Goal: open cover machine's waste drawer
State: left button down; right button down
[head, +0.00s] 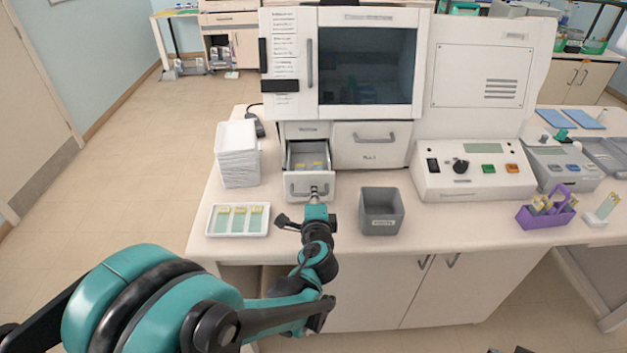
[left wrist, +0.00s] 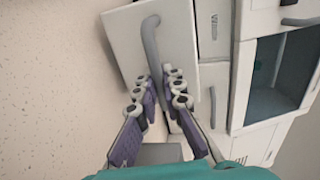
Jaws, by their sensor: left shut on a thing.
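The cover machine (head: 475,75) stands on the white bench. Its small lower left waste drawer (head: 294,190) is pulled out, and some yellowish items show inside. My left gripper (head: 318,193) is at the front of this drawer, by its bar handle (head: 297,193). In the left wrist view the drawer front (left wrist: 122,60) shows with its grey handle (left wrist: 150,38). The fingers of my left gripper (left wrist: 162,90) are shut on the lower part of that handle. My right gripper is not clearly in view.
A stack of white trays (head: 238,160) stands left of the drawer. A slide tray (head: 237,232) and a grey bin (head: 381,222) sit in front on either side of my left gripper. A control box (head: 474,185) and purple rack (head: 545,215) are on the right.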

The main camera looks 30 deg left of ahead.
pick_arm(q)
jog(key=shift+f+v, duration=0.2)
jog(key=shift+v, duration=0.8)
jog(key=c, duration=1.9)
grip_release()
jog(key=v, duration=1.2)
jog(key=shift+w, duration=0.1)
